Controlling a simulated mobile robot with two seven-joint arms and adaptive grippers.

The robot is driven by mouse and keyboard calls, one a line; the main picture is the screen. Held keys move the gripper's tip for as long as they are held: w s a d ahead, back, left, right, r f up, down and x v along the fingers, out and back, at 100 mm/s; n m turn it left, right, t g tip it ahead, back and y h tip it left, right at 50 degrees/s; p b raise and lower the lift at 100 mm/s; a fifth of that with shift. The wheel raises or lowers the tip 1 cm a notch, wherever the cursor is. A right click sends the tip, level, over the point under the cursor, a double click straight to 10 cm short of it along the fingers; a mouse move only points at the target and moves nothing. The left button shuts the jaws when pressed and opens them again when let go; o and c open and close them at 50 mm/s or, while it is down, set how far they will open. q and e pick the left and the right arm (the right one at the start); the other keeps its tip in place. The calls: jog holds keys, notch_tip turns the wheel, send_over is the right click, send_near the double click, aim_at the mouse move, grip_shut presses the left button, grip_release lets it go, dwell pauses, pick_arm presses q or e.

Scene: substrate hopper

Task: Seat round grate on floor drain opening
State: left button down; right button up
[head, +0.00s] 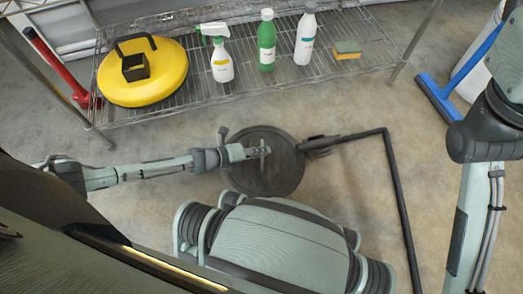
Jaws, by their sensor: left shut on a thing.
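A dark round grate (268,178) shows in the middle of the head view, at floor level or just above it; I cannot tell which. My left gripper (263,152) reaches over it from the left and is shut on the grate near its middle. The fingers hide part of the grate's centre. The floor drain opening cannot be made out apart from the grate. My right arm comes down at the right side, and its gripper is out of view.
A dark bent pipe (388,170) lies right of the grate, its end close to the rim. Behind stands a wire shelf (180,97) with a yellow round item (168,80), several bottles and a sponge (347,49). A blue tool (440,98) stands at right.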

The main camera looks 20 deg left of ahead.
pick_arm(q)
jog(key=shift+w+r, duration=0.1)
jog(key=shift+r, duration=0.05)
jog(key=c, duration=1.6)
grip_release()
jog(key=shift+o, duration=0.2)
jog(key=shift+s+f, duration=0.2)
jog(key=v, duration=1.2)
jog(key=shift+r, duration=0.15)
jog(key=shift+w, duration=0.1)
